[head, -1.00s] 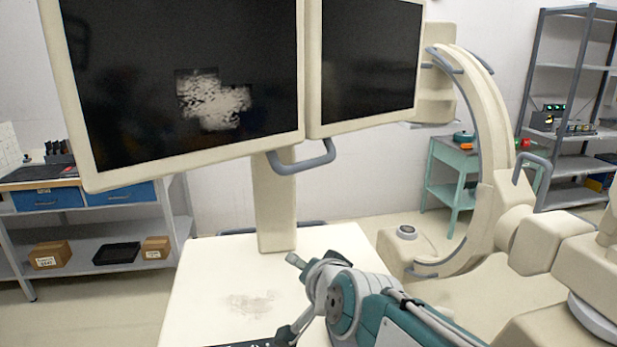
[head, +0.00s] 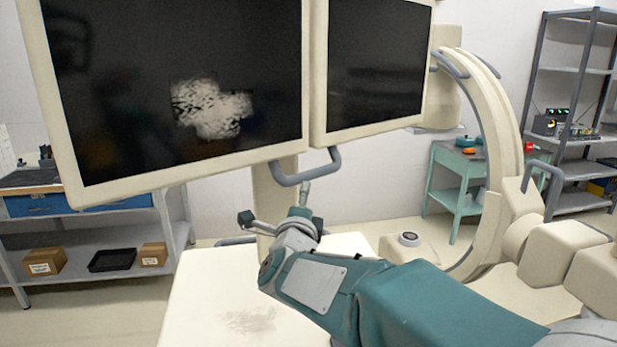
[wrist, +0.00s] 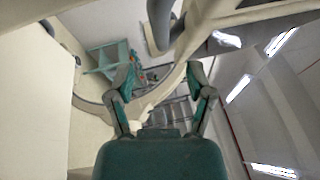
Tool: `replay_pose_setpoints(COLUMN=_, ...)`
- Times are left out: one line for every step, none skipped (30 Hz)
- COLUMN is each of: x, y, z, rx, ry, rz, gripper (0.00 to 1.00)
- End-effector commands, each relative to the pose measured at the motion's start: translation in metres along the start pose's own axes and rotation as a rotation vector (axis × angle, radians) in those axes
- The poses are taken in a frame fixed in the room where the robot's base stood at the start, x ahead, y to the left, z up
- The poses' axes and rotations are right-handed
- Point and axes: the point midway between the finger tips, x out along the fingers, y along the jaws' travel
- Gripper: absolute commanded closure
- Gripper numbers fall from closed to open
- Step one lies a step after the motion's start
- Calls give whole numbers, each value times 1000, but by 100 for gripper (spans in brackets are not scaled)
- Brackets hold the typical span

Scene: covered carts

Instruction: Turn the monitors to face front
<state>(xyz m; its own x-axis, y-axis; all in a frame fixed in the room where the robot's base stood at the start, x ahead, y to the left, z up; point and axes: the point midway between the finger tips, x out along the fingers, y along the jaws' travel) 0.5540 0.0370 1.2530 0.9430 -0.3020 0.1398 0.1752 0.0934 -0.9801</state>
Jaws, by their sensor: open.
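Two dark monitors in cream frames, a large left one (head: 180,80) and a right one (head: 375,65), stand side by side on a cream post (head: 264,190). Both are seen at a slant. The left screen shows a pale, blotchy reflection. A grey-blue loop handle (head: 305,174) hangs under the monitors, near where they meet. My gripper (head: 277,205) is just below the handle, its fingers spread and empty. In the wrist view the fingers of my gripper (wrist: 162,80) are apart, and the handle (wrist: 160,28) shows beyond them, above the gap. I cannot tell whether a fingertip touches it.
The cream cart top (head: 210,290) lies under my arm, with a dusty smudge. A cream C-shaped arm (head: 500,140) stands to the right, before a teal table (head: 445,200) and a grey shelf (head: 580,75). A workbench with boxes (head: 95,240) is at the left.

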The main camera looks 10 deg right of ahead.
Motion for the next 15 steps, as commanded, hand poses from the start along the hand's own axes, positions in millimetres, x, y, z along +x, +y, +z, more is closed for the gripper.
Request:
replay_pose_setpoints(x=9, y=1, z=-1, rx=-2, ry=3, rz=1, gripper=32)
replay_pose_setpoints(x=14, y=1, z=-2, rx=-2, ry=4, rz=1, gripper=32)
replay_pose_setpoints(x=22, y=2, z=-1, rx=-3, ry=3, rz=2, gripper=32)
replay_pose_setpoints(x=28, y=1, z=-1, rx=-3, ry=3, rz=1, gripper=32)
replay_pose_setpoints(x=33, y=1, z=-1, rx=-3, ry=3, rz=1, gripper=32)
replay_pose_setpoints(x=41, y=2, z=-2, rx=-4, ry=3, rz=2, gripper=32)
replay_pose_setpoints(x=46, y=1, z=-2, rx=-3, ry=3, rz=2, gripper=32)
replay_pose_setpoints(x=52, y=2, z=-1, rx=-3, ry=3, rz=2, gripper=32)
replay_pose_setpoints(x=59, y=1, z=-1, rx=-3, ry=3, rz=2, gripper=32)
replay_pose_setpoints(x=65, y=1, z=-1, rx=-3, ry=2, rz=2, gripper=32)
replay_pose_setpoints(x=69, y=2, z=-1, rx=-4, ry=2, rz=2, gripper=32)
replay_pose_setpoints(x=75, y=1, z=-1, rx=-3, ry=1, rz=1, gripper=32)
replay_pose_setpoints(x=79, y=2, z=-1, rx=-4, ry=1, rz=2, gripper=32)
replay_pose_setpoints(x=83, y=1, z=-1, rx=-3, ry=1, rz=2, gripper=32)
replay_pose_setpoints(x=87, y=1, z=-1, rx=-3, ry=1, rz=2, gripper=32)
